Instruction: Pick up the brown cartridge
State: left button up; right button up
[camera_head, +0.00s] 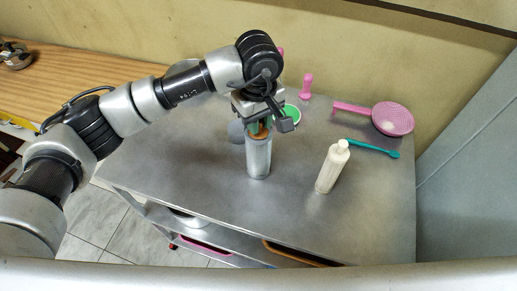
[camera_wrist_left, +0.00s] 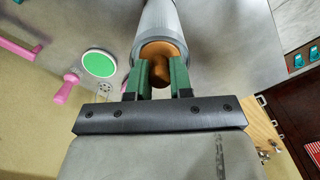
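The brown cartridge (camera_wrist_left: 161,50) sits in the open end of a silver cylindrical housing (camera_head: 258,157) that stands upright on the metal table (camera_head: 220,195). Only its brown top and knob show; the rest is hidden inside the housing. My left gripper (camera_head: 259,128) is directly above the housing, pointing down. In the left wrist view its green fingers (camera_wrist_left: 161,75) stand on either side of the brown knob, very close to it. I cannot tell whether they press on it. My right gripper is not in view.
A white bottle (camera_head: 332,167) stands right of the housing. Behind are a pink strainer (camera_head: 392,118), a teal utensil (camera_head: 374,148), a pink handled item (camera_head: 306,86) and a green-topped round item (camera_head: 291,113). The table's front right is clear. A wooden counter (camera_head: 60,80) is at left.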

pick_arm(q)
grip_shut()
